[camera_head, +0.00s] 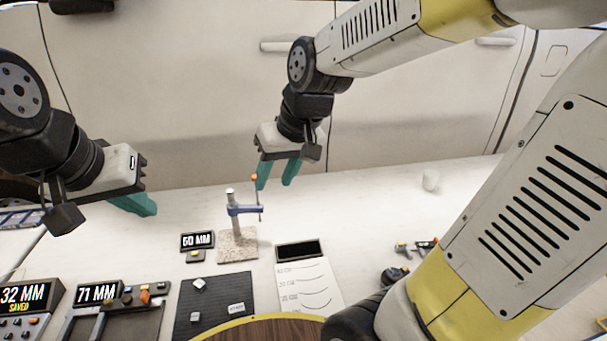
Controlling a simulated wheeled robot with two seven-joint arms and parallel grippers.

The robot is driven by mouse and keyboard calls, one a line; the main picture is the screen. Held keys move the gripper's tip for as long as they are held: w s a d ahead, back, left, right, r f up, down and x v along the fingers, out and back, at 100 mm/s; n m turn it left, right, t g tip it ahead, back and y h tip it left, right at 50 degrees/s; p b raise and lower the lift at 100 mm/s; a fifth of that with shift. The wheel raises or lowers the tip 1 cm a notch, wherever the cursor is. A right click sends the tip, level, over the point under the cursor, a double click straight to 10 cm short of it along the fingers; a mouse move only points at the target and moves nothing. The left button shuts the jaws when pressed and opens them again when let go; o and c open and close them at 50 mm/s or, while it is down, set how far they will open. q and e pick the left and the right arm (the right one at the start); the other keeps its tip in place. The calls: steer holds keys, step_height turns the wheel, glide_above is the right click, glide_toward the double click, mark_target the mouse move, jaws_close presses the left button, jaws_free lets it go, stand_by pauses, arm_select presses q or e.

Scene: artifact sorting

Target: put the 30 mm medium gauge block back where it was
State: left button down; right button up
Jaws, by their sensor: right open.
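Several small pale grey blocks lie on the dark mat (222,285) at the front; one (198,284) is at its upper left, one (195,317) at its lower left and one (237,308) at its right. Their markings are too small to tell which is the 30 mm medium gauge block. My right gripper (276,180) has teal fingers, is open and empty, and hangs above the table behind the measuring stand (238,210). My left gripper (138,206) is over the table at the left; its teal fingers overlap in this view, and nothing shows in them.
The stand has a speckled stone base (237,246) beside a small display (197,241). Displays reading 32 MM (25,296) and 71 MM (97,293) stand at front left. A marked white sheet (306,287) lies right of the mat.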

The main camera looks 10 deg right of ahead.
steer(key=s+d+r+m+t, duration=0.2)
steer(key=s+d+r, duration=0.1)
steer(key=s+d, duration=0.3)
steer(key=shift+s+h, duration=0.4)
steer(key=shift+s, duration=0.85)
steer(key=shift+d, duration=0.1)
